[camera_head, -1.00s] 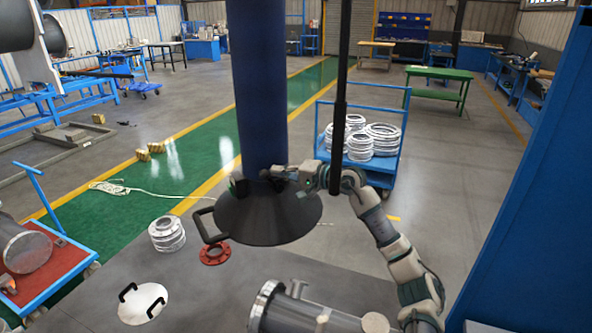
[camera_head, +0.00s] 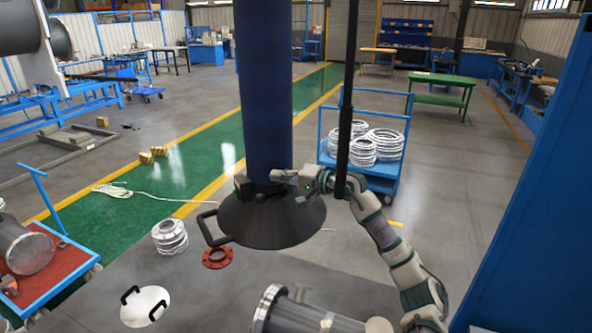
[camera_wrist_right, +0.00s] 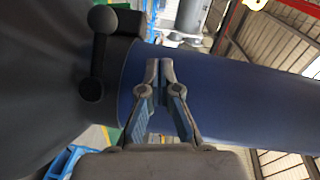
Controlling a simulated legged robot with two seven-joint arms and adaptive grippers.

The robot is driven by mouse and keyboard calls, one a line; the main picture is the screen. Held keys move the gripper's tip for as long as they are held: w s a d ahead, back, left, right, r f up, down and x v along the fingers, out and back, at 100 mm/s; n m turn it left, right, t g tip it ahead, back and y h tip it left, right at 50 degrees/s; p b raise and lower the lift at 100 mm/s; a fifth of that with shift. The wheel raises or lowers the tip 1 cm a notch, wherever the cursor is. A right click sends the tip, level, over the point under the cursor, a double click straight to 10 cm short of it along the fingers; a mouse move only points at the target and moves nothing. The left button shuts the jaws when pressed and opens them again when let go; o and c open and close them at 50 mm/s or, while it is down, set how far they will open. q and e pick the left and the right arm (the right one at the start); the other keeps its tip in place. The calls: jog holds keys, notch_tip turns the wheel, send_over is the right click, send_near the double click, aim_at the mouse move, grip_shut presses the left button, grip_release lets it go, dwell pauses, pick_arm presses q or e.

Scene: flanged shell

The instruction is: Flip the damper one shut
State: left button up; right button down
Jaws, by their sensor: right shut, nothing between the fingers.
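A blue vertical duct (camera_head: 264,95) ends in a wide dark hood (camera_head: 270,222) with a loop handle at its left. A small black damper lever (camera_head: 242,187) sits where duct and hood meet, on the duct's left side. In the right wrist view the lever (camera_wrist_right: 98,55) has two round black knobs, left of my fingers. My right gripper (camera_head: 276,175) is at the duct's lower front, right of the lever. In the wrist view the gripper (camera_wrist_right: 159,66) is shut and empty, in front of the blue duct. The left gripper is out of view.
A thin black vertical pole (camera_head: 346,110) passes by my right wrist. A blue cart (camera_head: 375,178) with metal rings stands behind. A flanged metal shell (camera_head: 300,315) lies below the hood. A blue panel (camera_head: 530,200) bounds the right side.

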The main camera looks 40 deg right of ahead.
notch_tip(320, 180, up, 10)
jog(key=shift+d+f, duration=0.15)
jog(key=shift+f, duration=0.05)
dwell(0.4)
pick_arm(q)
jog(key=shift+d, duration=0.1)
pick_arm(e)
jog(key=shift+d, duration=0.2)
